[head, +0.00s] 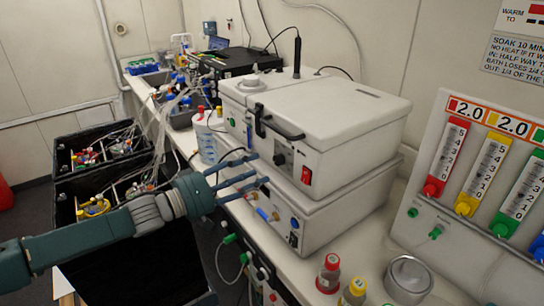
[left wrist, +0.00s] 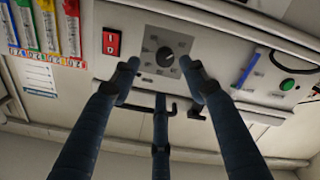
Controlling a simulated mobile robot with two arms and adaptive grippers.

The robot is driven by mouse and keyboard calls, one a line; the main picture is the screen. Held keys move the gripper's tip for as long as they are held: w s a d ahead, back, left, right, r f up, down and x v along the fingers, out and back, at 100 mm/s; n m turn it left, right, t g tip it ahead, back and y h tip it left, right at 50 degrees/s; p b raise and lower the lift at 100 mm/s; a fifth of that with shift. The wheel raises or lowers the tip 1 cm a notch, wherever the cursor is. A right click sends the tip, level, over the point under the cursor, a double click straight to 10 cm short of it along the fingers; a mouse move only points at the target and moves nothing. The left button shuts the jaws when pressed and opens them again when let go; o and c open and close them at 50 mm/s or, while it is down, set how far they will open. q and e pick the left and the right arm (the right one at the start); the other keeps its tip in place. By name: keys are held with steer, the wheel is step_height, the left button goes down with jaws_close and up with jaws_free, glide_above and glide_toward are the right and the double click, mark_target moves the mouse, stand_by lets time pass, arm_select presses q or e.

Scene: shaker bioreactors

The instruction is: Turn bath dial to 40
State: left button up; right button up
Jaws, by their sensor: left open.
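The white water bath (head: 340,150) stands on the bench, stacked on another white unit, with its lid down. Its black dial (head: 279,160) is on the front panel, left of a red rocker switch (head: 306,175). In the left wrist view the dial (left wrist: 165,58) sits on a grey square plate; its scale and setting are too small to read. My left gripper (head: 256,170) is open and empty, in front of the panel. In the left wrist view its fingertips (left wrist: 160,70) spread around the dial's outline, with no clear contact. My right gripper is out of view.
A black lid handle (head: 270,125) projects above the dial. The lower unit (head: 310,220) has knobs and fittings on its front. Red-capped and yellow-capped bottles and a metal dish (head: 408,277) stand at the front right. Black crates (head: 100,150) with tubing are at left.

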mark_target(276, 162)
arm_select(q)
steer(key=x, duration=0.2)
steer(key=p+x, duration=0.1)
steer(key=x, duration=0.3)
steer(key=shift+w+a+f, duration=0.25)
steer(key=shift+w+a, duration=0.05)
steer(key=shift+w, duration=0.15)
steer(key=shift+d+r+p, duration=0.1)
steer(key=shift+d+p, duration=0.2)
steer(key=shift+d, duration=0.2)
steer(key=shift+w, duration=0.1)
steer(key=shift+w+a, duration=0.1)
steer(key=c, duration=0.4)
jaws_close()
